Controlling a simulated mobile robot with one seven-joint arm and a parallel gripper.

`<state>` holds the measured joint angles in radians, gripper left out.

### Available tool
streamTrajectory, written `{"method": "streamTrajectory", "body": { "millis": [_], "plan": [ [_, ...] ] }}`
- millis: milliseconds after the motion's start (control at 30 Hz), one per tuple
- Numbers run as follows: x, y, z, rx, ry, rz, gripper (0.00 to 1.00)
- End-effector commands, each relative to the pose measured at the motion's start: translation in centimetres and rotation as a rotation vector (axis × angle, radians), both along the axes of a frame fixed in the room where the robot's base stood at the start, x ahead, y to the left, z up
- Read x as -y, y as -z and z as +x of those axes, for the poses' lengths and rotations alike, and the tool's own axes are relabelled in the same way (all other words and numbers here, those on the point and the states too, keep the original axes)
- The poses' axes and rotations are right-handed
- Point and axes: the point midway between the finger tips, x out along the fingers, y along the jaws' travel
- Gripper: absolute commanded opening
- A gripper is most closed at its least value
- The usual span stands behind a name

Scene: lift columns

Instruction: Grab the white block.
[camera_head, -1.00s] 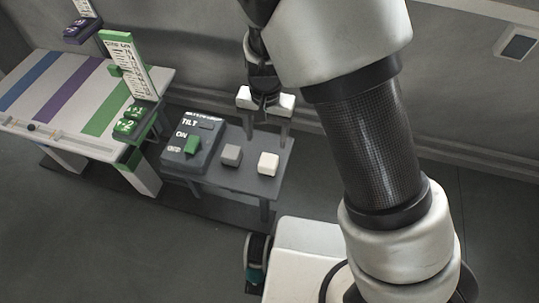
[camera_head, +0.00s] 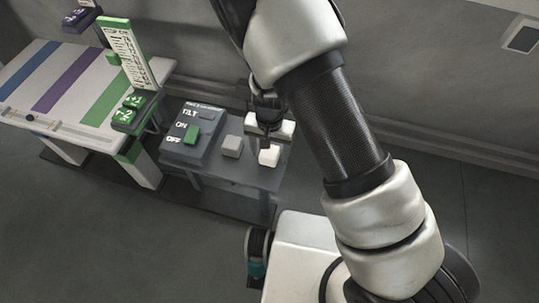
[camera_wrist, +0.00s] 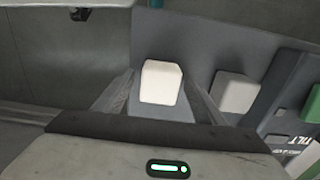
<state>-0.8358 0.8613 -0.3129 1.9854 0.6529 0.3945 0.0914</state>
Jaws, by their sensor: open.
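The white block (camera_head: 269,155) sits on the right part of a small grey table (camera_head: 240,177). My gripper (camera_head: 268,146) is just over it, pointing down. In the wrist view the white block (camera_wrist: 161,82) shows between the two open fingers (camera_wrist: 155,98), with a gap visible on both sides near the tips. I cannot tell how far down the fingers reach beside it. The gripper holds nothing.
A grey block (camera_head: 231,146) stands left of the white one; it also shows in the wrist view (camera_wrist: 234,91). A dark control box (camera_head: 192,132) with a green switch (camera_head: 192,134) is further left. A striped table (camera_head: 75,95) stands at the far left.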

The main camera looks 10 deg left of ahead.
Motion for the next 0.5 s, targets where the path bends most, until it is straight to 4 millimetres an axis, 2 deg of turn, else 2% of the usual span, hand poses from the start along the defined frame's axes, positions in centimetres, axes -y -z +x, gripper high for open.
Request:
{"method": "streamTrajectory", "body": {
  "millis": [167,200,500],
  "plan": [
    [-0.01,-0.01,0.01,0.0,0.0,0.0,0.64],
    [-0.01,-0.01,0.01,0.0,0.0,0.0,0.61],
    [0.0,-0.02,-0.01,0.0,0.0,0.0,0.1]
  ]
}}
